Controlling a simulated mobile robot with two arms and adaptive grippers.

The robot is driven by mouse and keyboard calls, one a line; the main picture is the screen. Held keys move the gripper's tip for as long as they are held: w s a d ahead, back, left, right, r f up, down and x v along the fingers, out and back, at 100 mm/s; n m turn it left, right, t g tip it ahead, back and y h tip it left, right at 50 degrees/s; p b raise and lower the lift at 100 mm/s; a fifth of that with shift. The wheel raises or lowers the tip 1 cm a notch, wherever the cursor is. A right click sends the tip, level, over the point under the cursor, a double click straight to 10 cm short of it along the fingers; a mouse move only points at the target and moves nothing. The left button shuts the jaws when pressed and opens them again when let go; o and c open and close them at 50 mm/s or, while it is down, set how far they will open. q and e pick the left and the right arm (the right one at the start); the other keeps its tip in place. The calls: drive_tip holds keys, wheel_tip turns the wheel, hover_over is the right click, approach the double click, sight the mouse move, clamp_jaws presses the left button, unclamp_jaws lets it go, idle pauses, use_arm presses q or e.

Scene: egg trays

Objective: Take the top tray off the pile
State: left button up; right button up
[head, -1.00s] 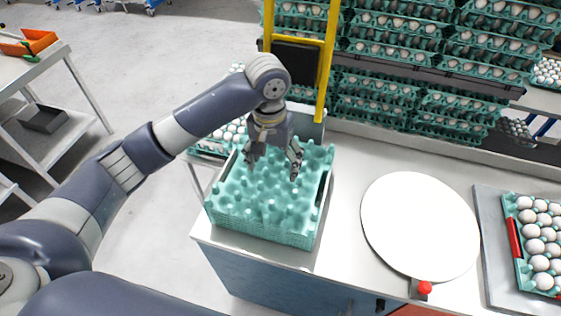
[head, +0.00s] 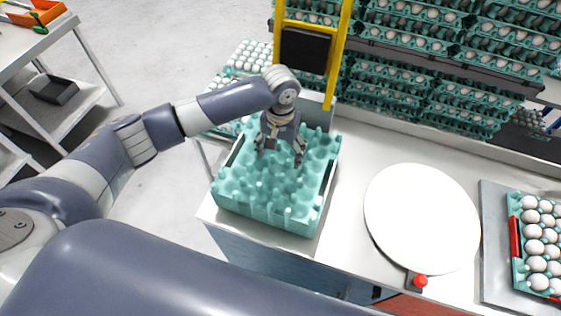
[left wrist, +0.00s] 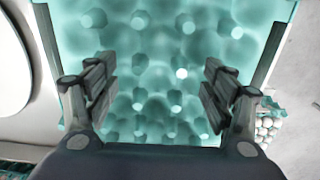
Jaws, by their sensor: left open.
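The pile of green egg trays (head: 262,213) stands at the left end of the workbench. Its top tray (head: 250,180) is empty, with rows of raised studs. My left gripper (head: 281,158) points down over the back half of that tray, with its fingers spread. In the left wrist view the two fingers (left wrist: 160,88) are wide apart, with the top tray's studs (left wrist: 140,105) between and beyond them. Nothing is held. I cannot tell whether the fingertips touch the tray. My right gripper is not in view.
A white round plate (head: 421,218) lies right of the pile, with a red knob (head: 421,281) in front. A tray of eggs (head: 518,240) is at the far right. A yellow frame (head: 337,60) and stacked egg trays (head: 400,85) stand behind.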

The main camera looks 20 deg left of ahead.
use_arm(q)
drive_tip(key=shift+s+f, duration=0.1)
drive_tip(key=shift+f, duration=0.5)
drive_tip(key=c, duration=1.2)
drive_tip(key=shift+c, duration=1.1)
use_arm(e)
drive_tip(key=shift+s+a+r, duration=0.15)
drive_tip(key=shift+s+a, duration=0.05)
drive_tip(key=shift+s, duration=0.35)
